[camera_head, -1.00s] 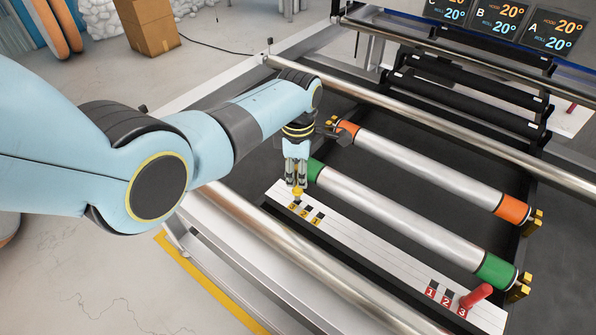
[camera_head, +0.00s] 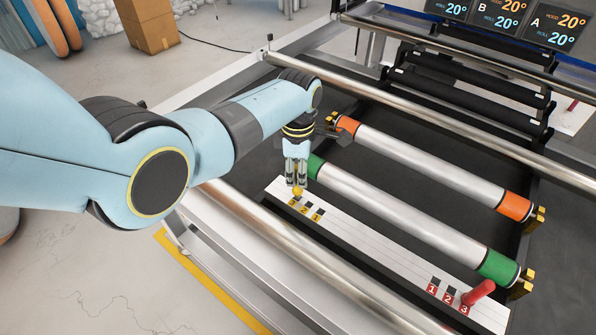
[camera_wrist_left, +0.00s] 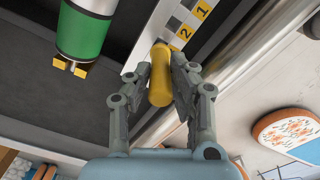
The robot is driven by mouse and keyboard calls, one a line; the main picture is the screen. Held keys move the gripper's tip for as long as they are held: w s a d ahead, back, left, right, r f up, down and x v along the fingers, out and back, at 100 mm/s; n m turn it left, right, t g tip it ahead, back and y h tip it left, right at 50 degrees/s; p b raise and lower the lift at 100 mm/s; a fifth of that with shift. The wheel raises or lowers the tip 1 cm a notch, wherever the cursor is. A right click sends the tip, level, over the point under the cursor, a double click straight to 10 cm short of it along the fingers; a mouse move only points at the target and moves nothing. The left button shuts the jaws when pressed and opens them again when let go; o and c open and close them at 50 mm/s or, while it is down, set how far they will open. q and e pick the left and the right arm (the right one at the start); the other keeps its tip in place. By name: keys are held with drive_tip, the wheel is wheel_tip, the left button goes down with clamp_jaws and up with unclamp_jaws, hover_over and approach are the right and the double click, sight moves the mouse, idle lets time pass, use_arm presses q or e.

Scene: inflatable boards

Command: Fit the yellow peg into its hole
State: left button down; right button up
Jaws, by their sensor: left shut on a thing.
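My left gripper (camera_head: 296,183) is shut on the yellow peg (camera_head: 298,191), over the far left end of a white board (camera_head: 375,237). In the left wrist view the yellow peg (camera_wrist_left: 160,78) stands between the two fingers (camera_wrist_left: 162,74), with its far end close to the board (camera_wrist_left: 150,38). Beside it are the yellow labels 2 (camera_wrist_left: 186,34) and 1 (camera_wrist_left: 203,10) with dark square holes. The peg covers the spot by the third label, so I cannot tell whether its end is inside a hole. My right gripper is out of view.
A red peg (camera_head: 478,293) stands tilted at the board's near right end, by red labels 1, 2 and 3. A green-ended roller (camera_head: 400,215) and an orange-ended roller (camera_head: 430,165) lie beyond the board. A metal bar (camera_head: 290,250) runs along its near side.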

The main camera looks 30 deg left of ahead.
use_arm(q)
drive_tip(key=shift+f+b, duration=0.9)
drive_tip(key=shift+f, duration=0.3)
drive_tip(key=c, duration=1.1)
unclamp_jaws()
drive_tip(key=shift+r, duration=0.15)
wheel_tip(320, 180, up, 12)
drive_tip(key=shift+f, duration=0.15)
